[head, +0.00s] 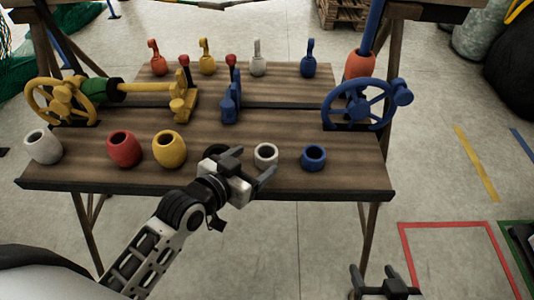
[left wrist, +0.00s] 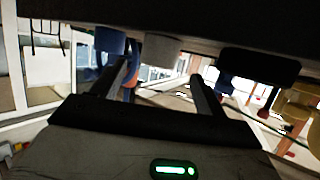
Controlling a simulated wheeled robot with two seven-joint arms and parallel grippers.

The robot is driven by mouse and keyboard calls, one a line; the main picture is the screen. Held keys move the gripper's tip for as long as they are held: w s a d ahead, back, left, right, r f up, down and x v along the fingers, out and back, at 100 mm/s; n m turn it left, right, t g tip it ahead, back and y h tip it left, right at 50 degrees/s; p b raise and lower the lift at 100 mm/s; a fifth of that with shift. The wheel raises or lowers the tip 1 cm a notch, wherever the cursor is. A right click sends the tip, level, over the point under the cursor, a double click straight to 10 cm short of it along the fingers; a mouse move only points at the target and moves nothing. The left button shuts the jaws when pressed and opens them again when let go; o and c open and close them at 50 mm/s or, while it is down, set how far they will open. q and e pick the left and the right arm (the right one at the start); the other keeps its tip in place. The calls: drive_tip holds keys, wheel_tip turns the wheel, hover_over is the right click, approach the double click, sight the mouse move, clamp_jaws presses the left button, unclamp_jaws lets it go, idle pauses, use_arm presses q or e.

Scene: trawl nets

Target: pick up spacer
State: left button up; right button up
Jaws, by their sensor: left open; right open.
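A small white ring-shaped spacer (head: 265,155) stands near the front edge of the wooden table, its hole facing up. A small blue spacer (head: 313,157) stands to its right. My left gripper (head: 253,166) is open just in front and left of the white spacer, its fingers pointing towards it. In the left wrist view, which looks upside down, the white spacer (left wrist: 163,48) shows beyond and between the open fingers, with nothing held. The blue spacer (left wrist: 110,40) is left of it there. My right gripper (head: 386,284) is open and empty, low in front of the table.
White (head: 43,147), red (head: 124,149) and yellow (head: 169,149) barrel-shaped floats stand left of my left gripper. A yellow handwheel (head: 64,102) and a blue handwheel (head: 360,103) are at the table's sides. Several hooked pieces stand along the back. The front right tabletop (head: 355,172) is clear.

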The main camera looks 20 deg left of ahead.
sight(272, 148)
use_arm(q)
drive_tip(key=x, duration=0.7)
drive_tip(key=shift+w+d+r, duration=0.15)
drive_tip(key=shift+w, duration=0.05)
drive_tip(key=shift+c, duration=0.3)
drive_tip(key=c, duration=1)
